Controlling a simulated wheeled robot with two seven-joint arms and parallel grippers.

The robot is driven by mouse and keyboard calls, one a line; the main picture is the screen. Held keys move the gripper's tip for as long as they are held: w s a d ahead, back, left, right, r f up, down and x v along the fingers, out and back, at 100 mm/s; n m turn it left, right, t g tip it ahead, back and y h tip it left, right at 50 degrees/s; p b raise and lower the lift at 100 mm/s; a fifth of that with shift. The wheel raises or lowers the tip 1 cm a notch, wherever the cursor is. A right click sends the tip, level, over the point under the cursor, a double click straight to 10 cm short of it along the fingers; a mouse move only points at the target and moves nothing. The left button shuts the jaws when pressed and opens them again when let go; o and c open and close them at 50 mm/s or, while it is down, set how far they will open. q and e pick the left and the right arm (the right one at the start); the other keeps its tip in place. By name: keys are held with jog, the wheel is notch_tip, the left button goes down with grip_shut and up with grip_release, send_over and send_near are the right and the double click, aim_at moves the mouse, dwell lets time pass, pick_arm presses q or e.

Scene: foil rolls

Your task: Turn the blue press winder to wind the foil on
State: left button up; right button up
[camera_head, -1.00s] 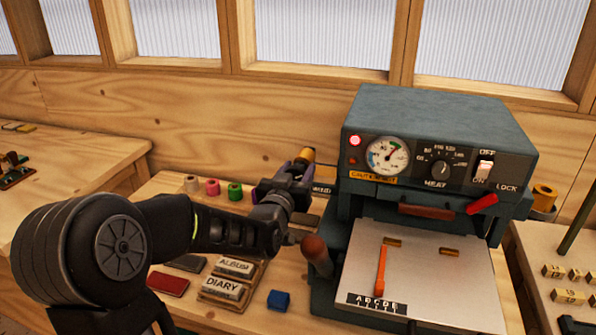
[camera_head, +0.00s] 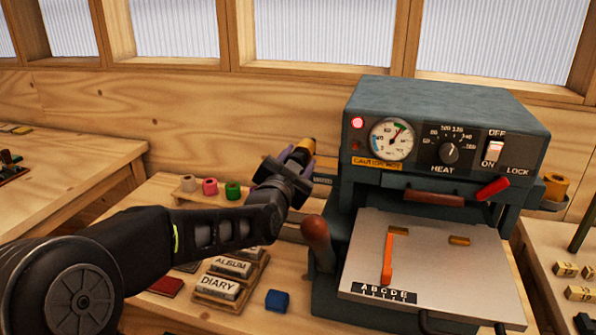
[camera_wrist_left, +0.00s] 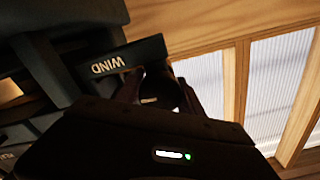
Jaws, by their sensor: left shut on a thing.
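The blue press (camera_head: 440,100) stands on the right half of the bench, with a dial, a heat knob, a red lever and a flat metal bed. My left gripper (camera_head: 298,152) is at the press's left side, by a gold roll end (camera_head: 306,145). In the left wrist view my gripper (camera_wrist_left: 160,92) is shut on a dark round knob (camera_wrist_left: 158,88), which seems to be the winder, beside a plate marked WIND (camera_wrist_left: 108,66). The fingers hide much of the knob. My right gripper is out of view.
Small foil rolls (camera_head: 210,187) stand on a wooden rack left of the press. Word blocks (camera_head: 222,286) and a blue block (camera_head: 277,300) lie in front. A brown-knobbed handle (camera_head: 316,232) rises close to my left arm. Another gold roll (camera_head: 555,187) is on the right.

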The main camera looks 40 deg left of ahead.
pick_arm(q)
jog(key=m+b, duration=0.1)
jog(key=m, duration=0.2)
jog(key=shift+f, duration=0.1)
jog(key=shift+o, duration=0.2)
jog(key=shift+m+b, duration=0.45)
jog(key=shift+m, duration=0.85)
